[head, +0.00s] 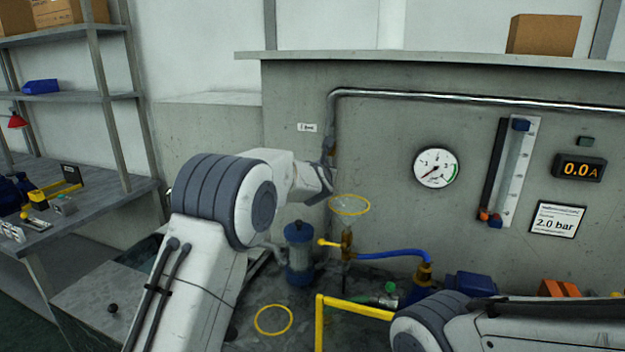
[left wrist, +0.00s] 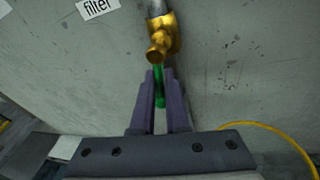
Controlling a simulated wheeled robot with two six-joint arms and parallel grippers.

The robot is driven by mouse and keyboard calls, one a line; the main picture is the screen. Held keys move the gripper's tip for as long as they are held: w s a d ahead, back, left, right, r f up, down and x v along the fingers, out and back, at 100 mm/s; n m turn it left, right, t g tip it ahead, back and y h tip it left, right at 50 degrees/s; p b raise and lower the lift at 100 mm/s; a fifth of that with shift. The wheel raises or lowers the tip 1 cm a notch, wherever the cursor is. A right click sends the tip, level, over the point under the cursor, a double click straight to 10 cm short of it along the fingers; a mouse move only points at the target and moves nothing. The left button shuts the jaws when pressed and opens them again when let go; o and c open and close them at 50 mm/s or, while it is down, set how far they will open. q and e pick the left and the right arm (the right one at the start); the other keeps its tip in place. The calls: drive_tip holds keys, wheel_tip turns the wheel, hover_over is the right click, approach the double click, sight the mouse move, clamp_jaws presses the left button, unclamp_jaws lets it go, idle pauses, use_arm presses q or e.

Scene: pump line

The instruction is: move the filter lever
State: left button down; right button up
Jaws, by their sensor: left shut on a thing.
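The filter lever (left wrist: 160,97) is a green handle hanging down from a brass valve (left wrist: 161,40) on the grey wall. A white label (left wrist: 97,8) reading "filter" is beside the valve. My left gripper (left wrist: 159,82) is shut on the green lever, with one dark finger on each side. In the head view my left gripper (head: 327,183) is up at the wall pipe; the lever cannot be made out there. My right arm shows at the lower right of the head view, but its gripper is out of view.
A yellow ring (head: 350,196) is just below my left gripper, above a second brass valve (head: 346,241) with a yellow handle. A blue canister (head: 299,252) stands left of it. A yellow rail (head: 357,308) is in front. The gauge (head: 436,168) is to the right.

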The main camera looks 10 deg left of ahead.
use_arm(q)
drive_tip(key=shift+s+d+n+g+h+b, duration=0.1)
drive_tip(key=shift+d+n+g+h+b, duration=0.3)
drive_tip(key=shift+n+b, duration=0.45)
drive_tip(key=shift+d, duration=0.1)
drive_tip(key=c, duration=0.9)
unclamp_jaws()
drive_tip(key=shift+s, duration=0.1)
drive_tip(key=b+v, duration=0.4)
drive_tip(key=v, duration=0.6)
drive_tip(key=shift+s, duration=0.2)
